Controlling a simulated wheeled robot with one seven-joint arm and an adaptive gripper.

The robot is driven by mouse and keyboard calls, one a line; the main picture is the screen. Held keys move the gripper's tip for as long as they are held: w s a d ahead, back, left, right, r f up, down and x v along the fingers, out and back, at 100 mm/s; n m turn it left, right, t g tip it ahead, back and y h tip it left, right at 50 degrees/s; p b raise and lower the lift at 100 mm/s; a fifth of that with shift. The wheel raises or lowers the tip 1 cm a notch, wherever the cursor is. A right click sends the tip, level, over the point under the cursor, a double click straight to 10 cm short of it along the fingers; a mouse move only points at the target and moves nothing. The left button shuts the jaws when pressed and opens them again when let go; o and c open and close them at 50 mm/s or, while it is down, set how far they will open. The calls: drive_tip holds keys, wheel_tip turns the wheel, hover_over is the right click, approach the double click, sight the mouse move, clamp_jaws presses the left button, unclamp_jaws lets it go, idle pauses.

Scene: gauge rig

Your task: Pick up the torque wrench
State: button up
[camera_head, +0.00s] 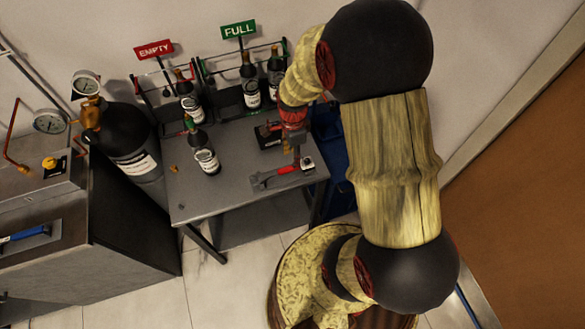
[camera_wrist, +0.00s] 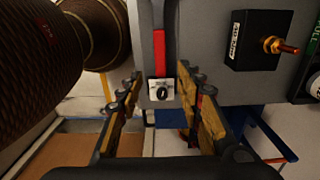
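The torque wrench (camera_head: 285,171) has a red handle and lies near the front right of the grey table (camera_head: 235,190). In the wrist view its red handle (camera_wrist: 159,52) runs up the picture, with a pale square end piece bearing a dark round part at its lower end. My gripper (camera_head: 293,158) is above the wrench in the head view. In the wrist view my gripper (camera_wrist: 160,78) is open, with one finger on each side of the wrench's lower end. The fingers look apart from it. The exact height gap cannot be told.
A black box with a brass fitting (camera_wrist: 258,40) sits beside the wrench. A dark bottle (camera_head: 204,152) stands on the table to the left. More bottles stand in racks under the EMPTY sign (camera_head: 153,49) and FULL sign (camera_head: 238,30). A large dark cylinder (camera_head: 128,145) stands left.

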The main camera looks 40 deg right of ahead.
sight(292, 167)
wheel_tip(292, 167, down, 7)
drive_tip(key=shift+w+a+r+b, duration=0.1)
drive_tip(key=shift+b, duration=1)
drive_tip(key=shift+c, duration=0.6)
drive_tip(key=c, duration=0.8)
clamp_jaws()
